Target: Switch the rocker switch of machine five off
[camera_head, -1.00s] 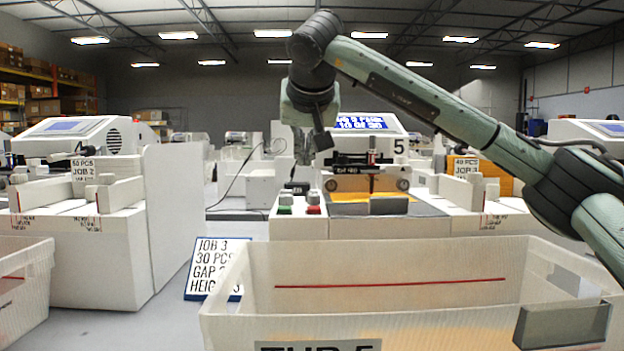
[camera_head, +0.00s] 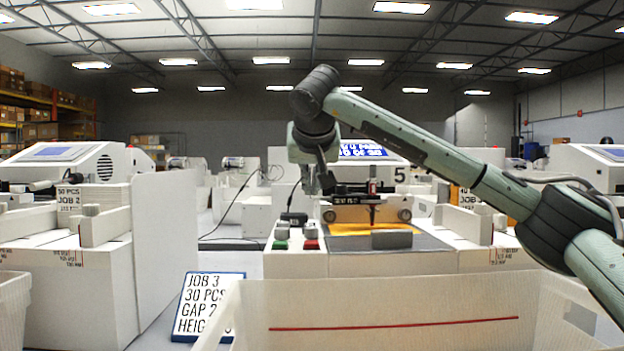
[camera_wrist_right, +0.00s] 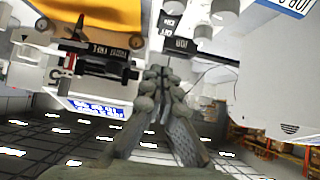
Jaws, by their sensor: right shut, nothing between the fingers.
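Machine five (camera_head: 345,262) stands in the middle of the head view, with a "5" on its upper right and a blue screen (camera_head: 362,150). A small dark block (camera_head: 293,218) sits at its left side, behind the green button (camera_head: 281,245) and red button (camera_head: 311,244). I cannot tell for sure which part is the rocker switch. My right gripper (camera_head: 320,186) hangs over the machine's left part, above and behind that block. In the wrist view its fingers (camera_wrist_right: 160,75) are shut with nothing between them, near a black labelled block (camera_wrist_right: 180,44). My left gripper is not in view.
A white bin (camera_head: 400,300) with a red line stands in front of machine five. A job sign (camera_head: 205,305) leans at its left. A white machine (camera_head: 70,250) with a tall side panel stands left. A dark cable (camera_head: 236,200) runs behind.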

